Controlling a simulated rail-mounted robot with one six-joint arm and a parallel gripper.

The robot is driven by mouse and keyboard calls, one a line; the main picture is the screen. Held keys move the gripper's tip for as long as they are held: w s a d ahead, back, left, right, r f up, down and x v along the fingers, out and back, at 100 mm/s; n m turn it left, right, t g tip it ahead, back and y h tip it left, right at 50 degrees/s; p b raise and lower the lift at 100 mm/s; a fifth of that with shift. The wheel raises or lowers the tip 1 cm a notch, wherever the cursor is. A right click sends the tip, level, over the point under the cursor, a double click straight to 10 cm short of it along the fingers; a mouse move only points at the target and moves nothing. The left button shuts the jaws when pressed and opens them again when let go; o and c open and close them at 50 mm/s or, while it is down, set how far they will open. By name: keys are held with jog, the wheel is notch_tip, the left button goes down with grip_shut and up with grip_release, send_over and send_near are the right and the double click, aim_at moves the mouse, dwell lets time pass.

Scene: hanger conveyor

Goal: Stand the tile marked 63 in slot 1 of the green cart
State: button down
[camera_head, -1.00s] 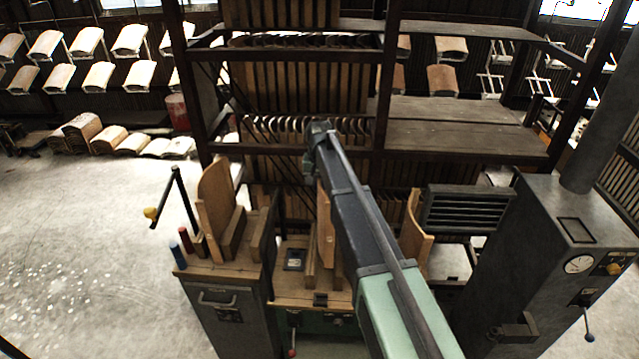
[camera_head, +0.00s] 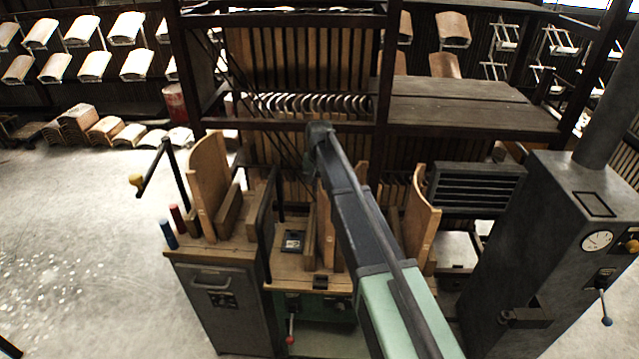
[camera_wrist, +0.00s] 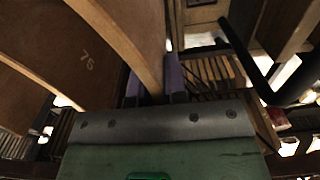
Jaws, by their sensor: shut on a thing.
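In the wrist view, my gripper (camera_wrist: 155,88) has two purple pads closed on either side of a curved wooden tile's pale edge (camera_wrist: 115,38). A brown wooden face marked 75 (camera_wrist: 88,62) fills the left side; I cannot tell whether it belongs to the held tile or another. No 63 is readable. In the head view, the green cart (camera_head: 345,316) stands in the middle with a wooden top, upright wooden dividers and a dark label plate. A tile (camera_head: 323,220) stands upright over it, partly behind my arm, which hides the gripper. Slot numbers are unreadable.
A grey cart (camera_head: 222,300) at left holds an upright curved tile (camera_head: 207,180), with red and blue pegs beside it. Another curved tile (camera_head: 421,215) stands right of my arm. A grey machine (camera_head: 540,250) is at right. A dark rack (camera_head: 455,112) stands behind. Left floor is clear.

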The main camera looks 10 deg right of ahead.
jog(key=shift+f+b, duration=0.4)
jog(key=shift+f, duration=0.35)
jog(key=c, duration=1.1)
grip_release()
notch_tip(320, 180, up, 11)
jog(key=p, duration=1.1)
jog(key=shift+r, duration=0.1)
jog(key=shift+s, duration=0.1)
